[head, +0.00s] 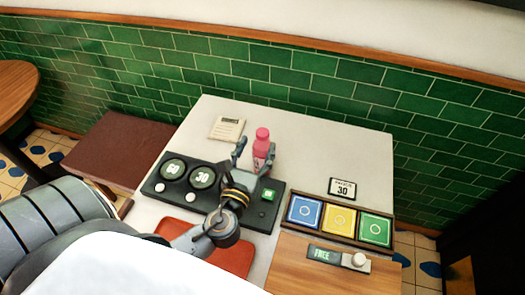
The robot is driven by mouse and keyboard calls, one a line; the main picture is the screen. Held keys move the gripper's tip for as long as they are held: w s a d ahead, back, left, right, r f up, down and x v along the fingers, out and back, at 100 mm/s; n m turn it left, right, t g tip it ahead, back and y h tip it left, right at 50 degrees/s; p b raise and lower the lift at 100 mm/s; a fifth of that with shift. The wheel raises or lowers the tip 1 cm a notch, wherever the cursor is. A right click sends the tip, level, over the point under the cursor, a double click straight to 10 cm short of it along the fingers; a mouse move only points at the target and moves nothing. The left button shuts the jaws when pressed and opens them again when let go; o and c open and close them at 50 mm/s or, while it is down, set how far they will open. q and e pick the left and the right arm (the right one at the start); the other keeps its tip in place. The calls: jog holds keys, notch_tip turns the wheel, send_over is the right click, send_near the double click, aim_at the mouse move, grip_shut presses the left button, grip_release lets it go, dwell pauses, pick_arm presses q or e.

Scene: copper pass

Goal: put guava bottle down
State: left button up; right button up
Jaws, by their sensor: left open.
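The guava bottle (262,143) is pink with a pink cap. It stands upright on the white table (308,136), behind the dark panel. My left gripper (254,155) is open, with one finger at the left of the bottle and one at its right front. The gripper partly hides the lower part of the bottle, so I cannot tell whether a finger touches it. My right gripper is not in the head view.
A dark panel (153,186) with round dials lies under my gripper. A small card (227,128) lies behind left. A tray with blue (304,211), yellow (339,219) and green tiles (375,229) and a "30" sign (342,188) are right.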

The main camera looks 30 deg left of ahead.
aim_at(260, 139)
pick_arm(q)
jog(key=x, duration=0.3)
jog(key=p+x, duration=0.1)
jog(key=x, duration=0.1)
jog(key=shift+w+a+f, duration=0.15)
jog(key=shift+w+f, duration=0.1)
jog(key=shift+w, duration=0.1)
jog(key=shift+s, duration=0.1)
jog(key=shift+r, duration=0.1)
grip_shut()
